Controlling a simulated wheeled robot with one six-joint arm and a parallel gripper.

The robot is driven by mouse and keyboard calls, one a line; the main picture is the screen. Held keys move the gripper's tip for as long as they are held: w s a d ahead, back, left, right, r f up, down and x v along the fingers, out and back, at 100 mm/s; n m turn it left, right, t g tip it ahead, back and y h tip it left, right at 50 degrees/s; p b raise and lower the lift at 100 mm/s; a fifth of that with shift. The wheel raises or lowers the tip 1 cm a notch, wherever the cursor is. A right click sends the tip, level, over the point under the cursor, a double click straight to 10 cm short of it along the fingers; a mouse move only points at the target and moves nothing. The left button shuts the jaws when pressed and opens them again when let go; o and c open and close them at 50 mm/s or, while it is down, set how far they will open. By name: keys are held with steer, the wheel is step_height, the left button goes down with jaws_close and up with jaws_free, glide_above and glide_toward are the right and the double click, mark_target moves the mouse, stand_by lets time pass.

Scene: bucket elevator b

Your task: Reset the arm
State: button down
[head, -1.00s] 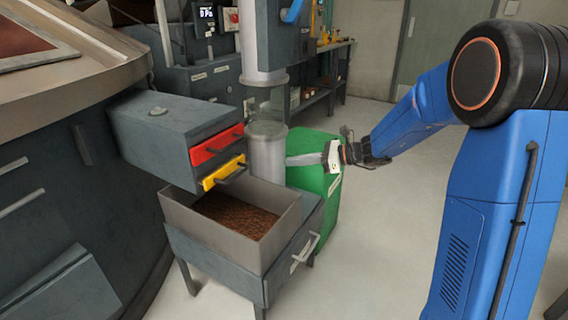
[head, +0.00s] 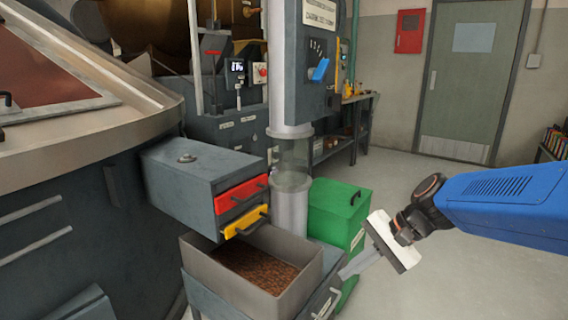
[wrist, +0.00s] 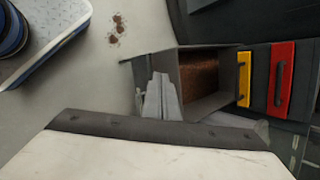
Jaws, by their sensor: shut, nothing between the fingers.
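My blue arm (head: 500,200) reaches in from the right edge of the head view. My gripper (head: 345,275) points left and a little down, close to the right side of the metal bin in the picture. It is shut and empty. In the wrist view the closed grey fingers (wrist: 160,98) stick out past the pale gripper body, with the bin beyond them. The metal bin (head: 222,270) holds brown granules (head: 256,267). Whether the fingers touch the bin's stand cannot be told.
Red (head: 240,196) and yellow (head: 246,222) handled slides sit above the bin. A green box (head: 335,215) stands behind my gripper. A clear tube section (head: 292,163) rises behind the bin. Brown bits (wrist: 115,28) lie on the floor. Open floor (head: 440,270) extends right.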

steer(key=s+d+f+n+t+h, duration=0.2)
steer(key=s+d+n+h, duration=0.5)
steer(key=s+d, duration=0.6)
steer(key=shift+s+d+n+t, duration=0.2)
steer(key=shift+s+n+t, duration=0.3)
steer(key=shift+s+n, duration=0.6)
steer(key=shift+w+d, duration=0.1)
steer(key=shift+d, duration=0.05)
